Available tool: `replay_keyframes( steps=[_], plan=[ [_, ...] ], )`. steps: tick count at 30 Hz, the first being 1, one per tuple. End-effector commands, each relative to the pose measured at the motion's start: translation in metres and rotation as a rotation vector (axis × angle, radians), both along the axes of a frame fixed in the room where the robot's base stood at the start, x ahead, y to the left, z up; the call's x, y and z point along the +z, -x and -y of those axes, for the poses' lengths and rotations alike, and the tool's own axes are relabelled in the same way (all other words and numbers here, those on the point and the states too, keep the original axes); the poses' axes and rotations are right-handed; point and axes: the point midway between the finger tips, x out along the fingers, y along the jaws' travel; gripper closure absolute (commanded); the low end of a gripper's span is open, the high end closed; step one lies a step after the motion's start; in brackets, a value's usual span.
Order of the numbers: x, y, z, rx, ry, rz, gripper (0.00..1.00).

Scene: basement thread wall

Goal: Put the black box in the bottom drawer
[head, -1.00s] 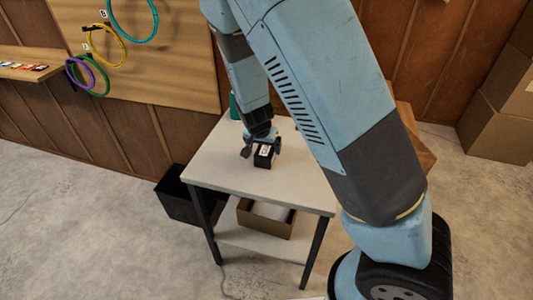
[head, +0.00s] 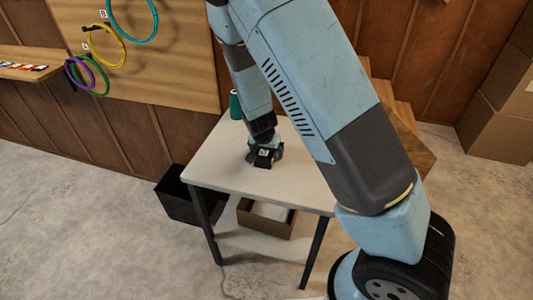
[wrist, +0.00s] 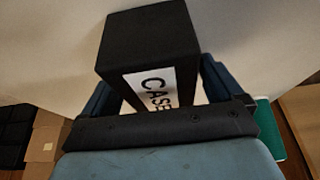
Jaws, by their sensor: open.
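The black box (head: 264,162) stands on the pale table top (head: 222,165). In the wrist view the black box (wrist: 150,40) fills the space ahead of my gripper, with a white label reading "CASE" on the side facing me. My gripper (head: 265,154) is down at the box, open, with one finger on each side of it. Whether the fingers touch it I cannot tell. A stepped wooden piece (head: 412,130) shows behind my arm at the right; it may be drawers, but my arm hides much of it. No bottom drawer is clearly visible.
A black bin (head: 178,205) sits on the floor at left, and an open cardboard box (head: 262,224) is on the lower shelf. Cardboard boxes (head: 493,130) are stacked at far right. Coloured thread loops hang on the wall.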

Motion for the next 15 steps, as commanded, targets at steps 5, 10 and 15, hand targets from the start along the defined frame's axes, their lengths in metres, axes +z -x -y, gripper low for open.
replay_keyframes(
  steps=[5, 10, 15],
  plan=[
    [-0.0002, 0.0000, 0.0000, 0.000, 0.000, 0.000, 0.21],
    [-0.0003, 0.0001, 0.0000, 0.000, 0.000, 0.000, 0.37],
    [-0.0003, 0.0001, 0.0001, 0.000, 0.000, 0.000, 0.53]
  ],
)
